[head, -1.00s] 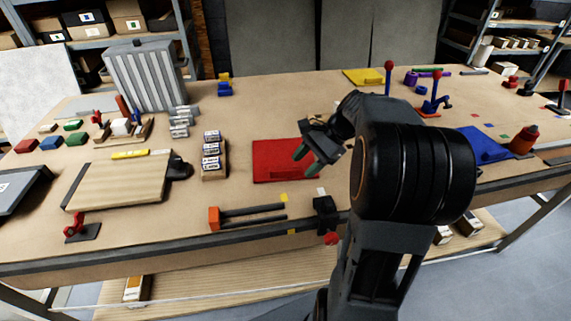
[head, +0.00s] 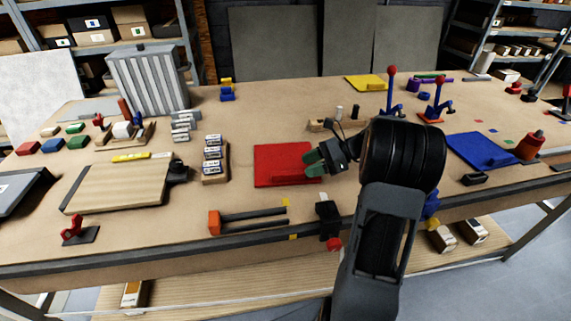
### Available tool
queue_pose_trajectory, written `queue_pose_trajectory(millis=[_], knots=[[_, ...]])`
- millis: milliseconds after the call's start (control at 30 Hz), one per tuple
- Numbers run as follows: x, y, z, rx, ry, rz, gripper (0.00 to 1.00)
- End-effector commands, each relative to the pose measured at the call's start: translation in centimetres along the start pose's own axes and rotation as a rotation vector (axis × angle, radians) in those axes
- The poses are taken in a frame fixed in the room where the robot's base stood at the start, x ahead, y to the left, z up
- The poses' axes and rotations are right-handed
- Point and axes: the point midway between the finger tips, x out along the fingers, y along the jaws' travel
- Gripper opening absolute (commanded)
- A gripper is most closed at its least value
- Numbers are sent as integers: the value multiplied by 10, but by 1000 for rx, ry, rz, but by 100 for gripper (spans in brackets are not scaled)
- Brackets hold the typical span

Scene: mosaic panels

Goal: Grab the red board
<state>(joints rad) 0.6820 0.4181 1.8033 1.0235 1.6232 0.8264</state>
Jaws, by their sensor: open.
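The red board (head: 277,157) lies flat on the workbench near its middle, with a raised red bar along its front edge. My gripper (head: 310,163) is open, with green fingertips pointing left. It is over or just beside the right edge of the red board, near the right end of the bar. Its fingers cover part of that edge, and I cannot tell whether they touch the board.
An orange-ended clamp (head: 250,218) lies in front of the board at the bench edge. A battery tray (head: 213,160) stands to its left. A blue board (head: 475,150) and a yellow board (head: 366,82) lie to the right and behind. Bare bench lies behind the red board.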

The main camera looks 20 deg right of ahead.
Motion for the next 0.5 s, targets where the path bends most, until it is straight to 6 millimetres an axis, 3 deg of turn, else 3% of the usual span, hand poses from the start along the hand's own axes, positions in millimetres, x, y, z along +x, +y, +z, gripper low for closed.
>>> queue_pose_trajectory(millis=[167,500], knots=[[10,1,1,0,0,2,49],[51,4,2,0,0,3,49]])
